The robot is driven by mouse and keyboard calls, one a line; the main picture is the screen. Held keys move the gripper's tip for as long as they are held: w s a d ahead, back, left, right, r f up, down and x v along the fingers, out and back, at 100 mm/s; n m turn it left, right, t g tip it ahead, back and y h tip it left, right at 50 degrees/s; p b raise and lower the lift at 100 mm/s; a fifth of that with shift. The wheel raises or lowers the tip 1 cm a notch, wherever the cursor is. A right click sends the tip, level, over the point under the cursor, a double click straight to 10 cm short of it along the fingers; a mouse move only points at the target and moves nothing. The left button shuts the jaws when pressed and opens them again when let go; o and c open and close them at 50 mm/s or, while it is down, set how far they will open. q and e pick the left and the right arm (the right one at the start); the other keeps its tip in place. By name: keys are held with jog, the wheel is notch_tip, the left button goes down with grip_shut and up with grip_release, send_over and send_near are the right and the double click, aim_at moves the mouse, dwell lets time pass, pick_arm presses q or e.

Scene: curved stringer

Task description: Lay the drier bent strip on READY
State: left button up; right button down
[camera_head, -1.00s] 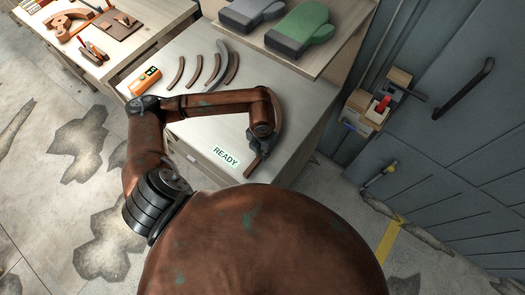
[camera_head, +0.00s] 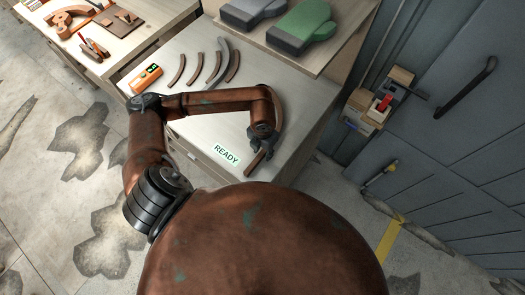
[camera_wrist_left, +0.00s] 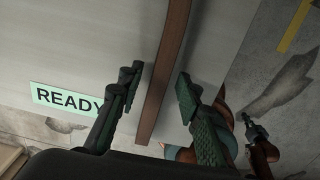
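A brown bent strip (camera_head: 255,163) lies near the right edge of the pale bench, right of the READY label (camera_head: 226,154). My left gripper (camera_head: 260,143) is over it. In the left wrist view the strip (camera_wrist_left: 165,70) runs between the two fingers of my left gripper (camera_wrist_left: 159,80), with a gap on each side. The label (camera_wrist_left: 62,97) is left of the fingers, partly covered by one. Several other bent strips (camera_head: 195,69) lie at the back of the bench. What looks like my right gripper (camera_wrist_left: 255,130) shows small at the right of the wrist view, its fingers unclear.
An orange meter (camera_head: 146,78) with a green light lies at the bench's back left. Grey (camera_head: 250,12) and green (camera_head: 300,27) mitts lie on a board behind. The bench (camera_head: 195,130) is clear between READY and the back strips.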

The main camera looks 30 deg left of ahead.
pick_arm(q)
jog(key=shift+r, duration=0.15)
notch_tip(320, 180, up, 12)
dwell(0.6)
jog(key=shift+f, duration=0.2)
